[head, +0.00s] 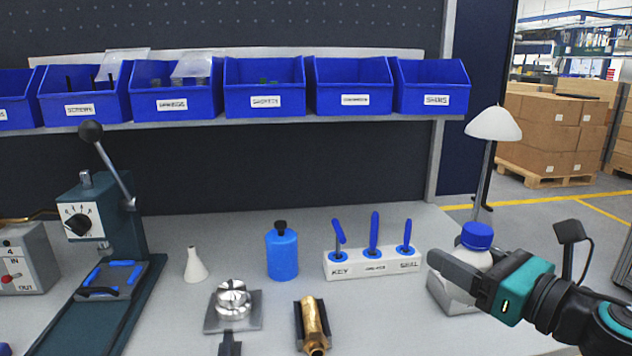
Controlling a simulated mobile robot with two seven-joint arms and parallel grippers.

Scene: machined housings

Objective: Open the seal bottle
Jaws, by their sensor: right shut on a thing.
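A white bottle (478,259) with a blue cap (478,235) stands at the right of the bench. The cap is on it. My right gripper (455,268) reaches in from the right and is shut on this bottle below the cap. Its fingers and teal body hide part of the bottle. A blue bottle (282,258) with a black cap stands upright near the middle of the bench, apart from the gripper. I cannot read a label on either bottle. My left gripper is not in view.
A white rack (372,268) marked KEY and SEAL holds blue-handled tools. A brass part (313,322), a metal housing (233,298) and a small white bottle (195,266) stand nearby. A lever press (108,225) is at left; a white-shaded lamp (493,124) is behind the gripper.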

